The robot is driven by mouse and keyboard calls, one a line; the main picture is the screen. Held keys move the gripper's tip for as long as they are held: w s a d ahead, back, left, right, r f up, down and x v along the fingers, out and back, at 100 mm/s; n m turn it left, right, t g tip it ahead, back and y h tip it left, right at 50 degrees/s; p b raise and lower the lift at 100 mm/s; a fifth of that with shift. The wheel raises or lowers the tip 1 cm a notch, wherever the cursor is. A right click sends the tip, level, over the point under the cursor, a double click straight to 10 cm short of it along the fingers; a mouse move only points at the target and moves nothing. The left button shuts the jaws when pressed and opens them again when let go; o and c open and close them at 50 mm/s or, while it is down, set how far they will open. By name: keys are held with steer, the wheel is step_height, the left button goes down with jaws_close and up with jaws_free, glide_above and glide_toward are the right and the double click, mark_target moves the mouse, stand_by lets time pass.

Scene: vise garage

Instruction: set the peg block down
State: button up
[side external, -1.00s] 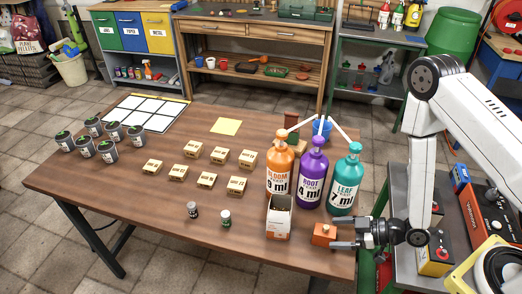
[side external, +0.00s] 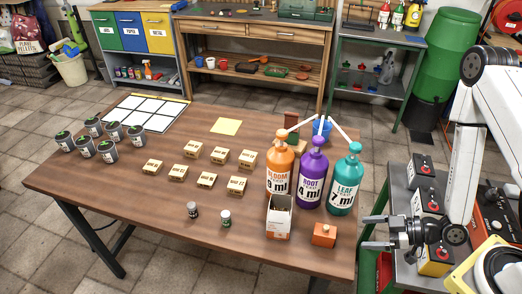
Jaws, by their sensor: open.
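The peg block, a small orange block (side external: 323,235) with a short peg on top, sits upright on the brown wooden table (side external: 150,215) near its front right corner. My gripper (side external: 373,232) is open and empty, to the right of the block and past the table's right edge. Its two fingers point left toward the block, with a clear gap between fingertips and block. Nothing touches the block except the table.
A white and orange box (side external: 278,220) stands just left of the block. Orange (side external: 279,175), purple (side external: 312,180) and teal (side external: 344,185) pump bottles stand behind. Small wooden blocks and two small vials are farther left. A grey bench (side external: 395,185) with red-button boxes lies right.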

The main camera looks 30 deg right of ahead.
steer(key=shift+s+d+r, duration=0.1)
steer(key=shift+s, duration=0.05)
stand_by(0.7)
steer(key=w+d+r+m+g+h, duration=0.2)
steer(key=w+d+r+g+h, duration=0.1)
steer(key=w+d+h, duration=0.45)
steer(key=s+a+r+m+g+h, duration=0.1)
steer(key=s+a+r+m+g, duration=0.1)
steer(key=r, duration=0.4)
steer(key=s+a+r+m+g+h, duration=0.1)
steer(key=s+a+r+m, duration=0.1)
steer(key=r+m, duration=0.3)
steer(key=shift+s+r+g, duration=0.2)
steer(key=shift+r+g, duration=0.2)
steer(key=shift+r, duration=0.1)
